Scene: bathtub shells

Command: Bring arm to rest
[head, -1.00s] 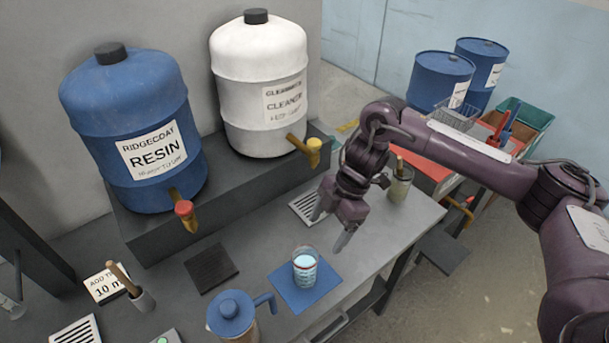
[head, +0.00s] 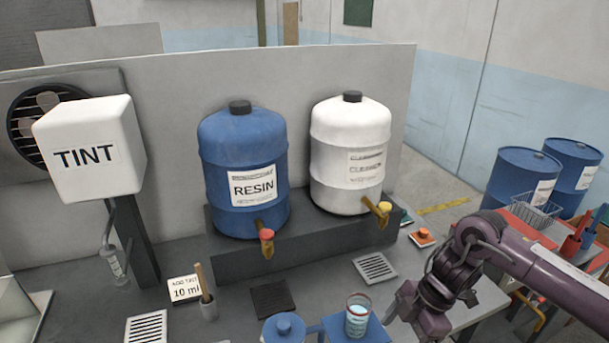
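My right arm comes in from the right in the head view. Its gripper (head: 410,318) points down over the bench, to the right of a clear cup (head: 357,316) with pale blue liquid and a red mark. The fingers look apart, with nothing seen between them. The cup stands on a blue pad (head: 375,332), clear of the gripper. My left gripper is not in view.
A blue resin drum (head: 243,155) and a white cleaner drum (head: 349,140) stand on a raised block behind. A white TINT box (head: 90,150) is at left. A blue-lidded jug (head: 284,329) is beside the cup. A red cart (head: 530,232) stands at right.

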